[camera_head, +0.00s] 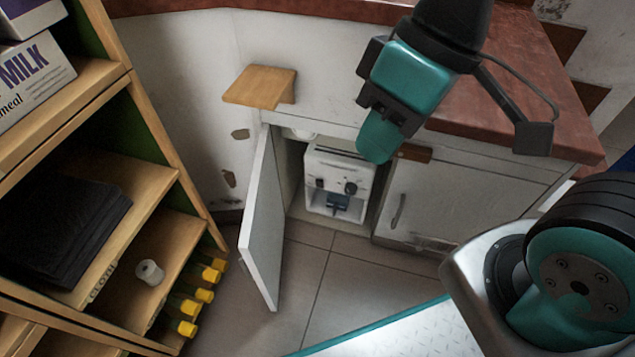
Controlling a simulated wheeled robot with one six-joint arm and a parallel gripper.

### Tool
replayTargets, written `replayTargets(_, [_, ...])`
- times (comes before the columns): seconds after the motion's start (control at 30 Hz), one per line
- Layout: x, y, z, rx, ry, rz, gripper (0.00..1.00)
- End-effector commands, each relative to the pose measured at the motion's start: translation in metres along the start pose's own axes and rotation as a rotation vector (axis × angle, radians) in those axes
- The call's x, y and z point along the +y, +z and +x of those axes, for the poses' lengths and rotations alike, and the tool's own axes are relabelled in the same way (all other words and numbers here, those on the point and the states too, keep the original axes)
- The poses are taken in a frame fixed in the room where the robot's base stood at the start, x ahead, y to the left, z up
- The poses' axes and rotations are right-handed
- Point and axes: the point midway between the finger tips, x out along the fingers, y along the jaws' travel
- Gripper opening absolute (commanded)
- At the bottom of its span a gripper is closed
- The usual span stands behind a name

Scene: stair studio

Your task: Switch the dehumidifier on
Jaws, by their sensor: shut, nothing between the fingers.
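A white boxy appliance (340,160), which looks like the dehumidifier, stands inside an open cabinet under the counter. Its front has dark knobs and a dark recess low down; I cannot tell from this view whether it is on. My gripper (375,138) is shut and empty, pointing down in front of the counter. In the picture its teal tip overlaps the right edge of the appliance's top. I cannot see any contact between them.
The open white cabinet door (262,225) stands out at the left of the appliance. A closed cabinet door (430,202) is on its right. A small wooden ledge (260,86) juts out above. A wooden shelf unit (160,125) fills the left side. Tiled floor (325,270) is clear in front.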

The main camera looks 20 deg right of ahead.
Motion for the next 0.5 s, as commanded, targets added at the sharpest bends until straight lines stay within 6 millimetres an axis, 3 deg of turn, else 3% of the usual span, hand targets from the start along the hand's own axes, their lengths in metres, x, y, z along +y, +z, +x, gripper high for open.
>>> replayTargets(0.13, [0.009, -0.008, 0.013, 0.011, 0.008, 0.02, 0.0])
replayTargets(0.23, [0.029, -0.028, 0.044, 0.039, 0.035, 0.059, 0.0])
replayTargets(0.37, [0.082, -0.059, 0.109, 0.099, 0.134, 0.122, 0.0])
replayTargets(0.5, [0.149, -0.08, 0.191, 0.169, 0.303, 0.12, 0.0])
